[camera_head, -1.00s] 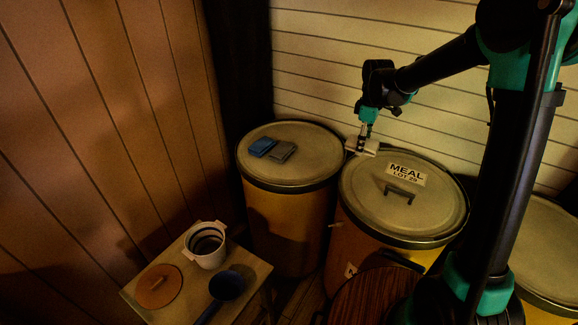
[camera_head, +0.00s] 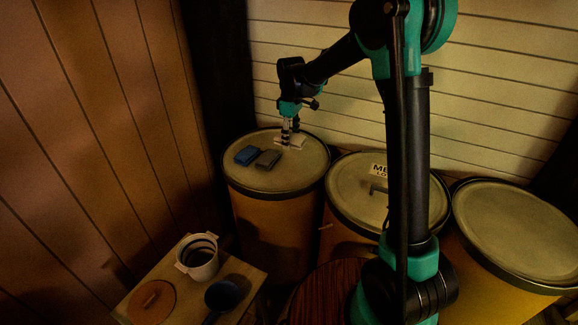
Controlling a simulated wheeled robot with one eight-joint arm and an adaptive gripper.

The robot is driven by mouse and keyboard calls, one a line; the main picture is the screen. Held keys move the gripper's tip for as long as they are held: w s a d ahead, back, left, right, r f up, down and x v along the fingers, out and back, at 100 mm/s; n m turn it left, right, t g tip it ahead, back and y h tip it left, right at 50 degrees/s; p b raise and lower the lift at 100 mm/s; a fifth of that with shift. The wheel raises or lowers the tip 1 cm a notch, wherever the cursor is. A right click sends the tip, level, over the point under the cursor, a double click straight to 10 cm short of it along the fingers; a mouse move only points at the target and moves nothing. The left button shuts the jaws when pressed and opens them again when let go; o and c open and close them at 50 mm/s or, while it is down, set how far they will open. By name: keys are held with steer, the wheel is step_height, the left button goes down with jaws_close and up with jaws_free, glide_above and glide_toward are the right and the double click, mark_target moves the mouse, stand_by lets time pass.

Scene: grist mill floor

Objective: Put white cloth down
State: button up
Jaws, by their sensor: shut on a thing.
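My gripper (camera_head: 290,138) is shut on the white cloth (camera_head: 297,143), a small pale folded piece. It is over the right rear part of the left drum's lid (camera_head: 300,175). The cloth is at or just above the lid; I cannot tell whether it touches. A blue cloth (camera_head: 247,155) and a grey cloth (camera_head: 268,159) lie folded on the same lid, left of my gripper.
A middle drum (camera_head: 345,195) with a MEAL label and lid handle, and a right drum (camera_head: 520,230), stand alongside. The left lid's front is clear.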

mark_target(291, 170)
step_height(291, 170, down, 12)
steer(key=shift+d+f, duration=0.1)
steer(key=shift+f, duration=0.15)
steer(key=shift+f, duration=0.15)
stand_by(0.3)
steer(key=o, duration=1.3)
